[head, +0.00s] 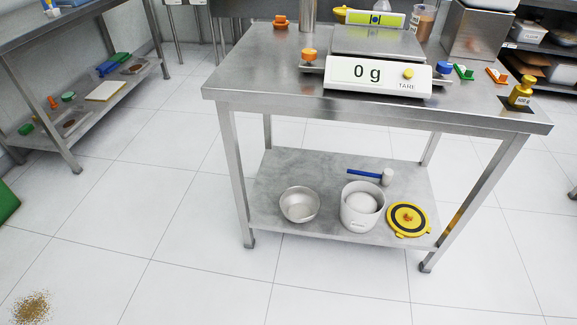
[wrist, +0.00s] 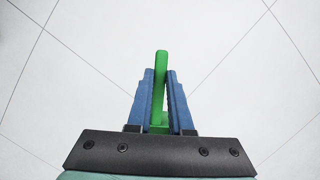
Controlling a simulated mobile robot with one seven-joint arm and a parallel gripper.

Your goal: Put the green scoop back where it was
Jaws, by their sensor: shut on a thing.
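My gripper (wrist: 160,85) is shut on the green scoop (wrist: 161,62) in the wrist view. The scoop's narrow green part sits between the two blue fingers and sticks out past their tips. The rest of the scoop is mostly hidden by the fingers and the dark gripper body. Only white floor tiles show beyond it. Neither my gripper nor the held scoop shows in the head view. A small green item (head: 463,72) and a small orange item (head: 497,76) lie on the right of the steel table (head: 265,75).
A scale (head: 378,76) reading 0 g stands on the table. A yellow object (head: 521,92) is at the right corner. The lower shelf holds a steel bowl (head: 299,205), a white pot (head: 362,208) and a yellow lid (head: 408,219). Brown grains (head: 31,308) lie on otherwise open floor.

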